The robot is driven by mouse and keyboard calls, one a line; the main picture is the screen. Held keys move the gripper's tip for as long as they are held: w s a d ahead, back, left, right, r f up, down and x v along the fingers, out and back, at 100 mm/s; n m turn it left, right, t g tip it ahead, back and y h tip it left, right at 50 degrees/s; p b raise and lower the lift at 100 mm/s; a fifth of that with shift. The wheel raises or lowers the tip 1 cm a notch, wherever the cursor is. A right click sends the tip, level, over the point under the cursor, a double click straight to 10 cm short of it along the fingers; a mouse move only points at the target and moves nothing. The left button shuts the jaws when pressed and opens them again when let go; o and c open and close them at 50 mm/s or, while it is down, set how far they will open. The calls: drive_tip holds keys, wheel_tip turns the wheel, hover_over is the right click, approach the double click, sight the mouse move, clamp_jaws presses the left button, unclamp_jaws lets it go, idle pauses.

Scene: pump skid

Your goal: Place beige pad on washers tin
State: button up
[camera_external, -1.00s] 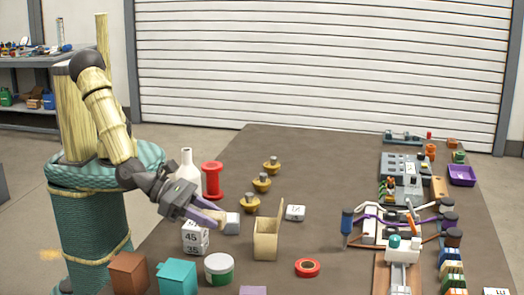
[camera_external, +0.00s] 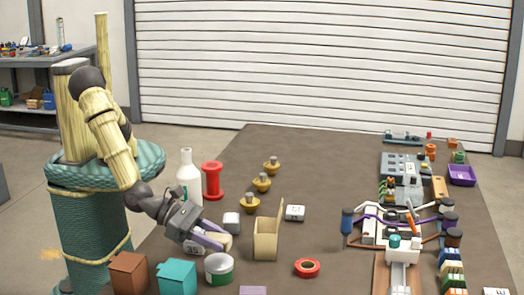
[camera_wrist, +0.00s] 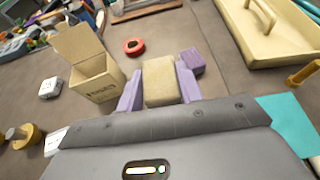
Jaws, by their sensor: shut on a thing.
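The beige pad (camera_wrist: 160,82) is gripped between the purple fingers of my gripper (camera_wrist: 158,88) in the wrist view. In the external view my gripper (camera_external: 212,240) points down and to the right, with the pad (camera_external: 223,241) at its fingertips. A round white tin with a green band (camera_external: 218,268), seemingly the washers tin, stands on the table just nearer the camera than the fingers. The pad is held apart from it, above the table. I cannot make out the tin in the wrist view, where the pad and gripper cover that area.
An open cardboard box (camera_external: 266,240) stands right of the gripper. Teal (camera_external: 176,278) and brown (camera_external: 128,272) boxes stand left of the tin. A white bottle (camera_external: 188,178) and red spool (camera_external: 212,180) stand behind. A purple block (camera_wrist: 192,60) is close by.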

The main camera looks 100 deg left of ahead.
sight(216, 260)
drive_tip(key=shift+f, duration=1.8)
drive_tip(key=shift+f, duration=0.15)
drive_tip(key=o, duration=1)
drive_tip(key=shift+r, duration=0.2)
drive_tip(key=b+v, duration=0.1)
drive_tip(key=v, duration=1.1)
